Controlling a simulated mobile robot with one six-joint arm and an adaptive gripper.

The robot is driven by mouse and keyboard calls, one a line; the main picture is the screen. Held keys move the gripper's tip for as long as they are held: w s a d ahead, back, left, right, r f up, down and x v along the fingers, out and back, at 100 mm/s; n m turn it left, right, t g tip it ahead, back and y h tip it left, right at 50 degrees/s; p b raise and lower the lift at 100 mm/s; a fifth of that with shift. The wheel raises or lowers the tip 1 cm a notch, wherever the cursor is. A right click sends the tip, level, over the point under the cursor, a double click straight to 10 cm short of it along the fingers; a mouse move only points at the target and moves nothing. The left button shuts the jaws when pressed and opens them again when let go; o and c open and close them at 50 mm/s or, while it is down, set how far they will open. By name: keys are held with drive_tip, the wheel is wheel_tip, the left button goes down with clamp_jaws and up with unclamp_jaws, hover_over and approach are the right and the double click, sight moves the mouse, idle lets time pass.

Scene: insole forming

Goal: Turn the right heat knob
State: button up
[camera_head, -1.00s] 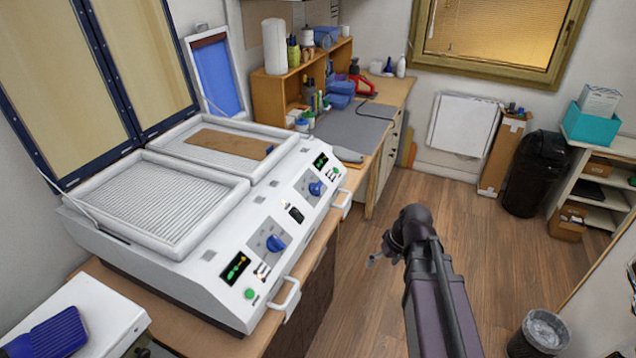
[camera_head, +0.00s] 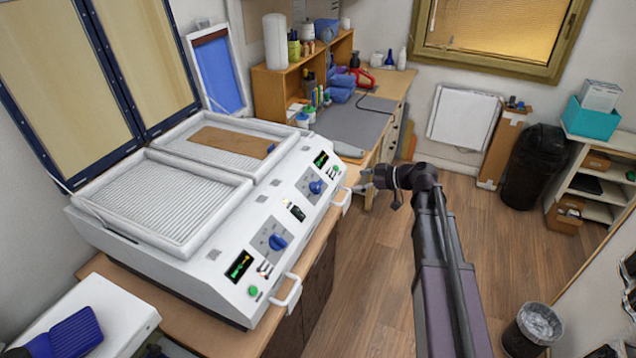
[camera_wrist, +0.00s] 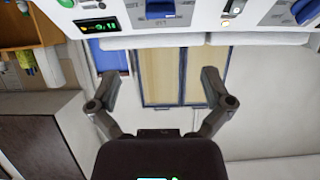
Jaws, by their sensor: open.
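The white forming machine (camera_head: 150,235) stands on the bench at left with two blue heat knobs on its sloped front panel. The right heat knob (camera_head: 316,187) is the farther one in the head view, beside a green-lit display (camera_head: 321,160). It also shows cut off at the top edge of the wrist view (camera_wrist: 160,9). The left heat knob (camera_head: 277,242) is nearer. My gripper (camera_head: 364,181) is open and empty, to the right of the right knob and apart from it. In the wrist view its spread fingers (camera_wrist: 158,84) sit below the knob with nothing between them.
White handles (camera_head: 289,292) stick out at the machine's front edge, one close to my gripper. A brown insole sheet (camera_head: 232,142) lies on the far tray. The wooden floor (camera_head: 370,265) in front of the bench is clear. A black bin (camera_head: 535,165) stands farther right.

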sight(319, 183)
drive_tip(key=shift+f, duration=0.1)
drive_tip(key=b+x, duration=0.5)
drive_tip(key=x, duration=0.8)
drive_tip(key=shift+w+a+f, duration=0.1)
drive_tip(key=shift+a+f, duration=0.05)
drive_tip(key=shift+a, duration=0.2)
drive_tip(key=c, duration=1.1)
